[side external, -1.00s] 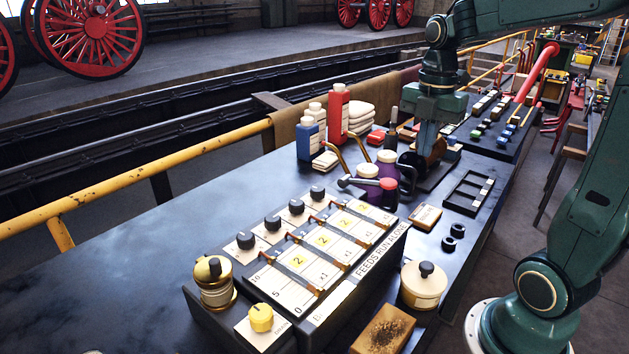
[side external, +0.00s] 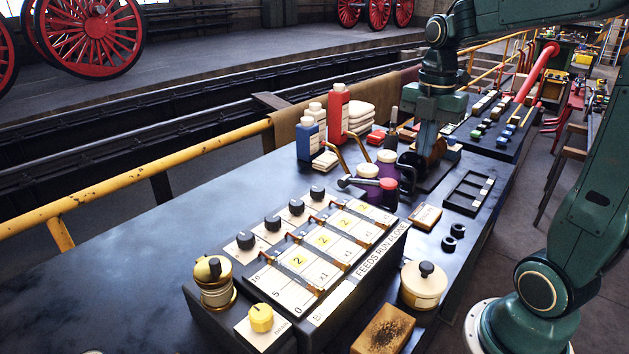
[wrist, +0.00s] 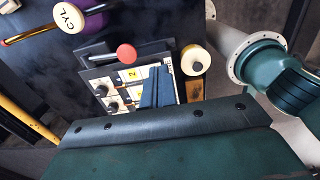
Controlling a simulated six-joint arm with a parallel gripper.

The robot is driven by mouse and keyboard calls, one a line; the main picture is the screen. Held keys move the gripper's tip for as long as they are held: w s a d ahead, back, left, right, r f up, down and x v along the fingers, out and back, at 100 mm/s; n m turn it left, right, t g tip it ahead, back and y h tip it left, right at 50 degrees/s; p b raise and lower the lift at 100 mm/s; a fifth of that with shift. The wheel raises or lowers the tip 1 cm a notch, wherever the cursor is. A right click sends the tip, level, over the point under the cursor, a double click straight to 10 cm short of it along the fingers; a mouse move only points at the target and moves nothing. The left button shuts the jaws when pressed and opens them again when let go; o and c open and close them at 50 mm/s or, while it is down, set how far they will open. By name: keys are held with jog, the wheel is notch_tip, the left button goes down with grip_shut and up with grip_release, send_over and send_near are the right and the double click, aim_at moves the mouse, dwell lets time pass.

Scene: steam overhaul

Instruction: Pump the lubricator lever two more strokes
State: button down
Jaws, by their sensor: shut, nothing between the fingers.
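The lubricator is a dark box with a sloped white panel (side external: 322,262) with yellow "2" tags, black knobs and a "FEEDS RUN ALONE" label. At its far end is a grey lever with a red knob (side external: 388,184). The red knob also shows in the wrist view (wrist: 127,53), left of my fingers. My gripper (side external: 425,156) points down beyond the lever, over the far part of the bench. In the wrist view its fingers (wrist: 160,68) are together with nothing between them. I see no contact with the lever. The lever's pivot is not clear.
Two purple jars with cream lids (side external: 387,157) stand close behind the lever; one reads "CYL" in the wrist view (wrist: 70,17). Blue and red bottles (side external: 338,112) stand at the back. A black tray (side external: 468,193) lies to the right. The left bench top is clear.

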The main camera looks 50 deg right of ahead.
jog(key=shift+w, duration=0.1)
jog(key=m+t+y, duration=0.1)
jog(key=m+t, duration=0.4)
jog(key=m, duration=0.1)
send_over(346, 176)
jog(key=w, duration=0.2)
jog(key=f, duration=0.2)
jog(key=shift+w+r+m+t+y, duration=0.15)
jog(key=shift+w+m+t+y, duration=0.15)
jog(key=shift+w+m+y, duration=0.15)
jog(key=shift+s, duration=0.1)
jog(key=shift+s+f, duration=0.4)
jog(key=shift+f, duration=1)
jog(key=shift+s+f, duration=0.4)
jog(key=shift+f, duration=1)
jog(key=shift+s+f, duration=0.4)
jog(key=shift+f, duration=1)
jog(key=shift+s+f, duration=0.2)
jog(key=shift+f, duration=0.4)
